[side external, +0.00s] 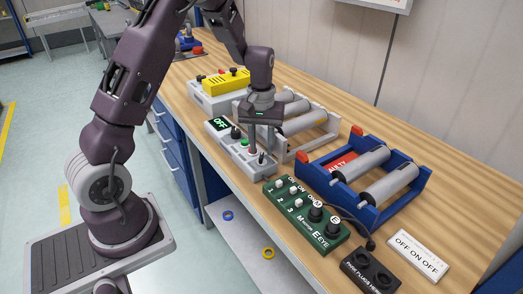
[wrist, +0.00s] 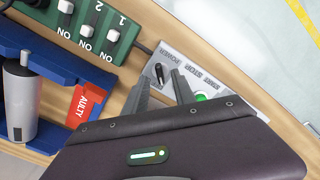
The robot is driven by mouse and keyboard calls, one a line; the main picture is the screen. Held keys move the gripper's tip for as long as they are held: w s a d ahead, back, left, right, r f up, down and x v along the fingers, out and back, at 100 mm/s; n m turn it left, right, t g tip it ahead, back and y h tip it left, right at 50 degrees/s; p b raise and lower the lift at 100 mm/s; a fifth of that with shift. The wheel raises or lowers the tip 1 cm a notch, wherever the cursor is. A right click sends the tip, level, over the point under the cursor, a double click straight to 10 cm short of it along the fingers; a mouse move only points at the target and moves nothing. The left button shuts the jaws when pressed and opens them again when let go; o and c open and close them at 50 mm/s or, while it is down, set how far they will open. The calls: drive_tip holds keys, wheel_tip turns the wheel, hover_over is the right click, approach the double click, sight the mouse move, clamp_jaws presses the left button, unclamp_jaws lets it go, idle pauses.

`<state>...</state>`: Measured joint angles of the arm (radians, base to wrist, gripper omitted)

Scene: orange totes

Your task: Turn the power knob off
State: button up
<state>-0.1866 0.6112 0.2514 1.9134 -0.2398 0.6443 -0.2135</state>
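The black power knob (wrist: 160,73) sits on a light grey control box (wrist: 215,88), beside a "POWER" label, in the wrist view. My gripper (wrist: 160,82) is open, with one dark finger on each side of the knob in that picture. Whether the fingers touch the knob or hover above it cannot be told. In the side view my gripper (side external: 257,148) is low over the near end of the control box (side external: 243,163). The box's display (side external: 220,124) reads "OFF". A green button (wrist: 201,97) is next to the right finger in the wrist view.
A green switch box (side external: 305,215) stands near the control box. A blue roller frame (side external: 420,183) with a red "FAULTY" tag (side external: 340,162) is to the right. A grey roller frame (side external: 330,128) and a yellow-topped box (side external: 225,82) stand behind. The bench's front edge is close.

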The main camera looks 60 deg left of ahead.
sight(262, 155)
wheel_tip(262, 155, up, 5)
drive_tip(key=shift+r, duration=0.1)
drive_tip(key=s+d+r+m+t, duration=0.3)
drive_tip(key=s+d+r+m, duration=0.1)
drive_tip(key=s+d+r, duration=0.75)
drive_tip(key=s+d+r+m+t, duration=0.1)
drive_tip(key=s+m, duration=0.1)
drive_tip(key=s, duration=0.4)
drive_tip(key=s+d+r+m+t, duration=0.1)
drive_tip(key=s+m, duration=0.2)
drive_tip(key=s, duration=0.2)
drive_tip(key=shift+s+d+r+t, duration=0.3)
drive_tip(key=shift+s+d, duration=0.05)
drive_tip(key=shift+s, duration=0.05)
